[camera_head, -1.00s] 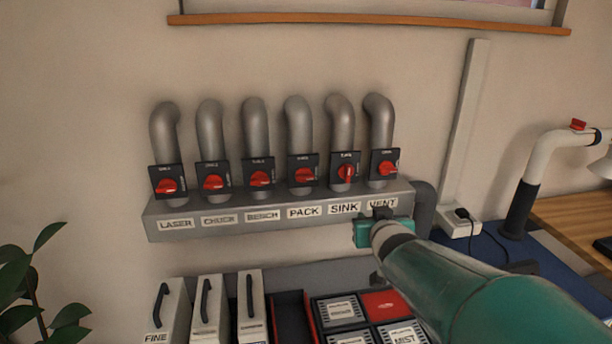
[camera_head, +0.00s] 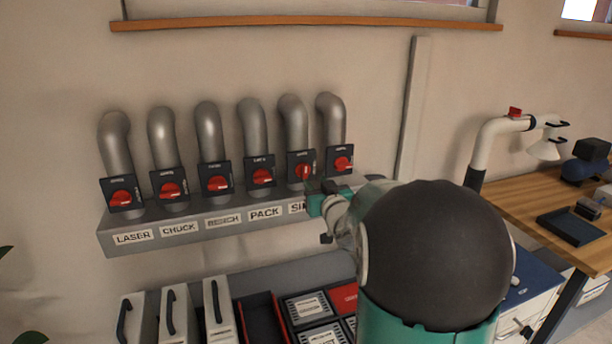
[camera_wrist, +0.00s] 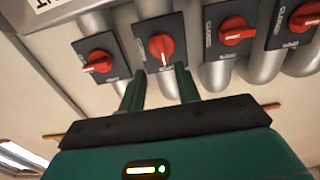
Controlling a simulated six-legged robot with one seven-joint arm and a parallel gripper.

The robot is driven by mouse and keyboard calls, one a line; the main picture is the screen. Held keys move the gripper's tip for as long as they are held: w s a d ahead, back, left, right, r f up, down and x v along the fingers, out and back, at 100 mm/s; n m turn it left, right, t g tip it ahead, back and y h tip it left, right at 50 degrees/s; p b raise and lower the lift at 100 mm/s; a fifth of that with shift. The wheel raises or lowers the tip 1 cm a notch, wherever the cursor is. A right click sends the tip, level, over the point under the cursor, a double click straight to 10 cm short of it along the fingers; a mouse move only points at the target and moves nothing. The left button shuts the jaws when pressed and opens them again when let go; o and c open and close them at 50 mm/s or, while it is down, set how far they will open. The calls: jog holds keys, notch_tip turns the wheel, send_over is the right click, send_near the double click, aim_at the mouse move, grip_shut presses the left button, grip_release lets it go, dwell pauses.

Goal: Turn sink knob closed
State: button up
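The sink knob (camera_head: 303,171) is a red rotary handle on a black plate, above the partly covered SINK label (camera_head: 297,208). Its handle stands upright, while the other knobs lie nearly sideways. In the wrist view, which is turned over, the sink knob (camera_wrist: 161,48) shows just beyond the fingertips, roughly centred between them. My gripper (camera_wrist: 160,80) has two green fingers, spread apart with nothing between them. In the head view my gripper (camera_head: 322,190) is at the front of the manifold, just below and right of the sink knob. My arm hides the VENT label.
The vent knob (camera_head: 343,163) is close on the right and the pack knob (camera_head: 261,176) on the left. Grey pipes rise behind the knobs. The grey manifold ledge (camera_head: 180,241) projects below them.

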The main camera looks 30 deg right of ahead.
aim_at(306, 172)
jog(key=x, duration=0.6)
jog(key=shift+w+a, duration=0.15)
jog(key=shift+w, duration=0.1)
grip_shut()
